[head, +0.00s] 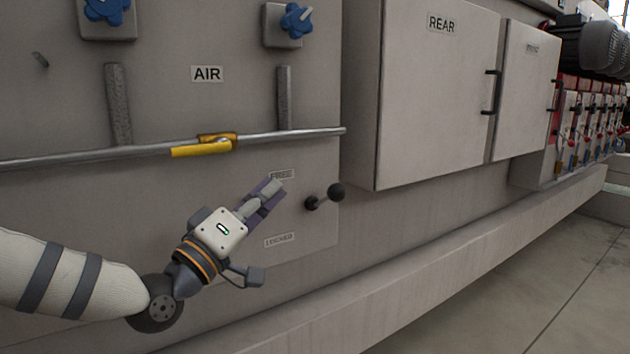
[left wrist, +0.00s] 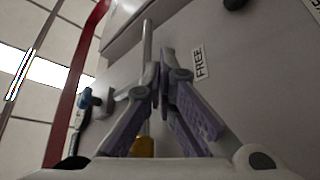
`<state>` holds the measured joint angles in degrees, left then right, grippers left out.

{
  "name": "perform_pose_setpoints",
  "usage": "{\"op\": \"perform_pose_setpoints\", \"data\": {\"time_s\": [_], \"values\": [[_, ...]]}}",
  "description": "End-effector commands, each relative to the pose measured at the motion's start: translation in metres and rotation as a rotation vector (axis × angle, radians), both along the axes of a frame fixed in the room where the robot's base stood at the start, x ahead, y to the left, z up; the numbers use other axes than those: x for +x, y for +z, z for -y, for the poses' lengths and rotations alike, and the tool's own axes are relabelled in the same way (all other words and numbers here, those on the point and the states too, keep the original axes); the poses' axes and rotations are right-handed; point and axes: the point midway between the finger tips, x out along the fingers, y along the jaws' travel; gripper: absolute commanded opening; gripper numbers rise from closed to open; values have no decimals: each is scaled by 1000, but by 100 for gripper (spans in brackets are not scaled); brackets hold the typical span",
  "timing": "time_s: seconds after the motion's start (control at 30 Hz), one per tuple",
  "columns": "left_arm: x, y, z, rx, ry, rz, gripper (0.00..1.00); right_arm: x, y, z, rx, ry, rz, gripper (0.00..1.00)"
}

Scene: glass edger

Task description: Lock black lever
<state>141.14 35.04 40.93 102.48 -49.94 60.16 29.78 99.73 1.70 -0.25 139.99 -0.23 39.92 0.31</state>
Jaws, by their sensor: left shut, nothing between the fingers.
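The black lever (head: 324,197) is on the grey panel in the head view. Its ball knob points right and slightly up from its pivot. The FREE label (head: 281,175) is above left of the lever, partly hidden by my fingers, and the LOCKED label (head: 279,240) is below left. My left gripper (head: 272,190) is shut and empty, left of the lever and apart from it in the picture. In the left wrist view the shut fingers (left wrist: 160,75) are beside the FREE label (left wrist: 199,64). A dark part at the top edge may be the lever. My right gripper is not in view.
A metal pipe (head: 80,153) with a yellow valve handle (head: 203,147) runs across above my gripper. Blue knobs (head: 296,19) are higher up. The REAR cabinet (head: 430,100) juts out at right, and a long ledge (head: 440,270) runs below. Floor shows at lower right.

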Motion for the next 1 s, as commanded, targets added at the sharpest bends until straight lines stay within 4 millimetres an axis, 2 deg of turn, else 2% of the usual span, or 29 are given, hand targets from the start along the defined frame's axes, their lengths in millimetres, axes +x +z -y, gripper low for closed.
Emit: {"op": "perform_pose_setpoints", "data": {"time_s": [0.13,0.23,0.67,0.8,1.0], "values": [[1,0,1,2,0,-2,0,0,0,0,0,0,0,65],[10,3,7,4,0,-2,0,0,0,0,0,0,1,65],[83,33,52,3,0,-4,0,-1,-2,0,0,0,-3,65],[68,19,64,1,-2,-4,0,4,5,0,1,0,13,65],[62,8,72,2,-1,-4,0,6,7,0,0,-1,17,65]]}}
